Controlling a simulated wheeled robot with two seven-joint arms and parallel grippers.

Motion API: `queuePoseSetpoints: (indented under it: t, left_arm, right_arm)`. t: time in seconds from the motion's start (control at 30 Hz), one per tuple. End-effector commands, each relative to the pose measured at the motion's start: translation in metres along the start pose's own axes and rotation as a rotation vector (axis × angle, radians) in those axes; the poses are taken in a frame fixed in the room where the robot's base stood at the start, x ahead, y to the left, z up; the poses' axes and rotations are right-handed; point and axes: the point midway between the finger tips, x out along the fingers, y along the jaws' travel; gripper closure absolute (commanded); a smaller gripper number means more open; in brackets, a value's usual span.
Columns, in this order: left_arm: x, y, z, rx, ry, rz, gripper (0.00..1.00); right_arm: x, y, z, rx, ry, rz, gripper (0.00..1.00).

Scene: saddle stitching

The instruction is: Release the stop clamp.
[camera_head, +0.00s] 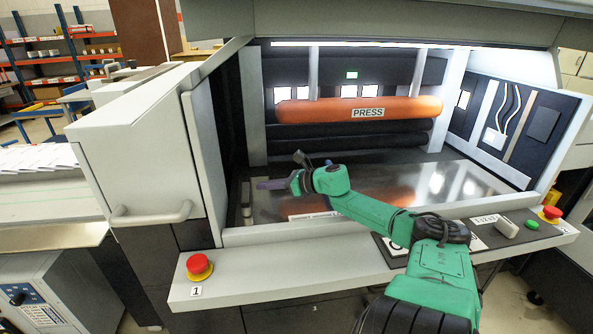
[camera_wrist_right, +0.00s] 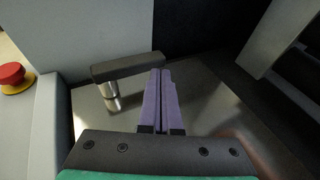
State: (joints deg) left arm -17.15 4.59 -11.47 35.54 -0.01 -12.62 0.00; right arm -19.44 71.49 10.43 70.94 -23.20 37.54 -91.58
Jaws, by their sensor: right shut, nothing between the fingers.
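The stop clamp appears to be the dark bar on a silver post (camera_wrist_right: 128,67) standing on the metal plate in the right wrist view. In the head view it shows small at the left end of the press bed (camera_head: 246,198). My right gripper (camera_head: 260,185) reaches in from the right over the bed, its purple fingers pointing left toward the clamp. In the right wrist view the closed fingers (camera_wrist_right: 160,73) are empty, with their tips at the right end of the bar. I cannot tell whether they touch it. My left gripper is out of view.
The press opening has a grey left side wall (camera_head: 203,150) close to the clamp. An orange roller marked PRESS (camera_head: 350,109) hangs behind my arm. Red stop buttons sit on the front ledge at left (camera_head: 199,264) and right (camera_head: 551,212). The right part of the bed is clear.

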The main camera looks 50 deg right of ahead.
Motion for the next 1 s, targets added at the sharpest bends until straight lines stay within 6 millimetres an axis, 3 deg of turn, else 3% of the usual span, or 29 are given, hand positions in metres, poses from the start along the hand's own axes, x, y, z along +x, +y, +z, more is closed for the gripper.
queuePoseSetpoints:
  t: [0.2, 0.5, 0.67, 1.0]
  left_arm:
    - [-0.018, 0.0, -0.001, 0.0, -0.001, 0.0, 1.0]
    - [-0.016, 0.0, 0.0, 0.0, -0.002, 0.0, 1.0]
    - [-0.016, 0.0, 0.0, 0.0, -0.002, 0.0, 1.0]
    - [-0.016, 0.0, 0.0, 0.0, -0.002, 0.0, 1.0]
  right_arm:
    - [-0.044, 0.0, 0.001, 0.003, 0.004, -0.002, 1.0]
    - [-0.11, -0.001, -0.003, 0.001, 0.002, -0.002, 1.0]
    - [-0.124, -0.001, -0.001, 0.0, 0.002, -0.002, 1.0]
    - [-0.125, -0.001, -0.001, 0.0, 0.002, -0.001, 1.0]
